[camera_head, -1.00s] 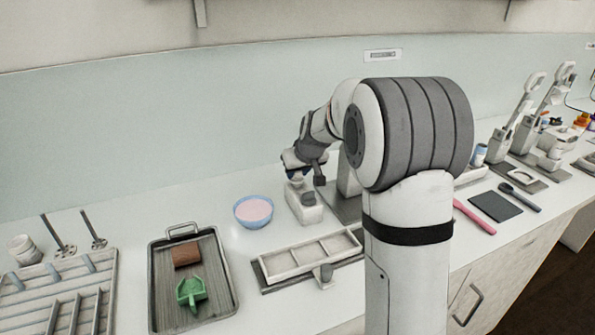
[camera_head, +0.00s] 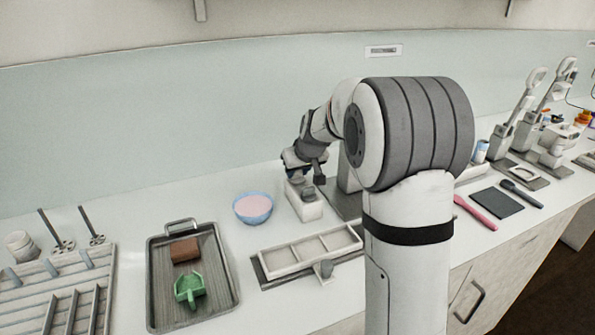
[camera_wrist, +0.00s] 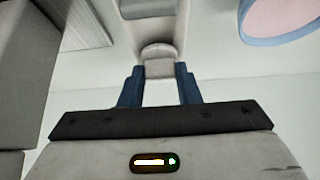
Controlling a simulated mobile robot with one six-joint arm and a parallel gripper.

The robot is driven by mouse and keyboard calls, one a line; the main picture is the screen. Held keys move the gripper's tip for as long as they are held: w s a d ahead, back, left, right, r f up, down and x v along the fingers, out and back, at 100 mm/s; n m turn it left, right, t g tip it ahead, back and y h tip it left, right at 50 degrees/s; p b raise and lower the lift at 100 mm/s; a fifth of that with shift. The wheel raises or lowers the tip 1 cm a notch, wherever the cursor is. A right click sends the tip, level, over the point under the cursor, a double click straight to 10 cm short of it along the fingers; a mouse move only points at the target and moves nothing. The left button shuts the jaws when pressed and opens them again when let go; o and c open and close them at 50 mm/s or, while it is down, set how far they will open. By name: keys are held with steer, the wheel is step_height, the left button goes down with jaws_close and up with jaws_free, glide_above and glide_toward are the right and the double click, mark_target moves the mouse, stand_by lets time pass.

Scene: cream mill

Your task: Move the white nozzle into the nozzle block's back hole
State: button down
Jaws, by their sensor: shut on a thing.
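The white nozzle (camera_wrist: 157,52) is a pale rounded piece between the two blue fingers of my gripper (camera_wrist: 159,72) in the wrist view. The fingers are shut on it. In the head view my gripper (camera_head: 297,177) is over the far end of the white nozzle block (camera_head: 308,207). The block also shows behind the nozzle in the wrist view (camera_wrist: 150,28). The nozzle is too small and covered to make out in the head view. The block's back hole is hidden by my gripper, and I cannot tell whether the nozzle is in it.
A blue bowl (camera_head: 253,208) with pink contents stands just left of the block. A divided white tray (camera_head: 310,250) lies in front. A grey tray (camera_head: 222,307) holds a brown block (camera_head: 184,250) and a green scoop (camera_head: 189,289). Machine parts stand close right of the block.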

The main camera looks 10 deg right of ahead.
stand_by(0.3)
steer(key=c, duration=1)
jaws_free()
steer(key=shift+r+p, duration=1.75)
steer(key=shift+r, duration=1.25)
steer(key=s+f+m+g+h, duration=0.1)
steer(key=s+f+m+g, duration=0.1)
steer(key=s, duration=3.4)
steer(key=shift+s+a+f+g, duration=0.2)
steer(key=shift+s+g, duration=0.2)
steer(key=shift+g, duration=0.5)
